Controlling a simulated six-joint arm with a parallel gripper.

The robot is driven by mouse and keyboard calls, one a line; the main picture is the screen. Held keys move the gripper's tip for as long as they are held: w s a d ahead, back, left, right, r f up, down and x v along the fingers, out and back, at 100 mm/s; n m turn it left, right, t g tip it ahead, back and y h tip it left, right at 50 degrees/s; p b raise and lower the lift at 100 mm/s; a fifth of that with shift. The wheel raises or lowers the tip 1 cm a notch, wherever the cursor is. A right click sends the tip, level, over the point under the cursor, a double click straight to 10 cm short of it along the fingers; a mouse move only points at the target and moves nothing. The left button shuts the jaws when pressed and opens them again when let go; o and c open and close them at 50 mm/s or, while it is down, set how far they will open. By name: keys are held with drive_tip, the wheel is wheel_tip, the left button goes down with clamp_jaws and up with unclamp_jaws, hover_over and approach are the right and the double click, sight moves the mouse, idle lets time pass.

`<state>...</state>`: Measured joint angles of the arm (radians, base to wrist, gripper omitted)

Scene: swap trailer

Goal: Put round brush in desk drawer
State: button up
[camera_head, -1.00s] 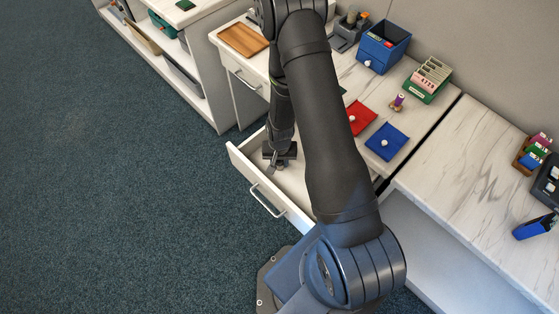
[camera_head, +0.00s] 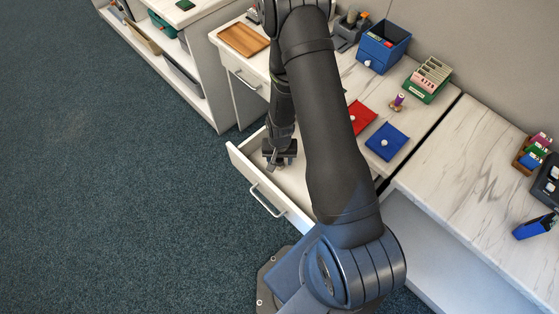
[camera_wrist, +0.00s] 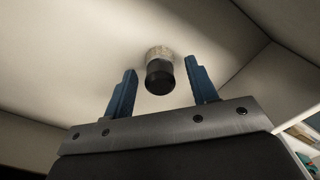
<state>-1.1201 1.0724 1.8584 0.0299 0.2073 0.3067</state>
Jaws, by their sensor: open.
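The round brush (camera_wrist: 160,76) shows in the wrist view as a short cylinder with a black near end and a pale mottled far part. It is at the pale drawer bottom, between and beyond the fingertips, with a gap on each side. My gripper (camera_wrist: 158,82) is open, its two blue fingers apart. In the head view my gripper (camera_head: 277,166) points down into the open white desk drawer (camera_head: 298,187). I cannot make out the brush there.
A red pad (camera_head: 361,116) and a blue pad (camera_head: 387,141) lie on the marble-look desk right of my arm. A blue box (camera_head: 383,46), a green card holder (camera_head: 428,79) and a wooden board (camera_head: 243,40) also stand or lie there. The drawer's walls surround my gripper.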

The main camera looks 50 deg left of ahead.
wheel_tip(320, 180, up, 11)
drive_tip(key=shift+f, duration=0.2)
idle(0.3)
wheel_tip(320, 180, down, 12)
drive_tip(key=shift+f, duration=0.15)
idle(0.9)
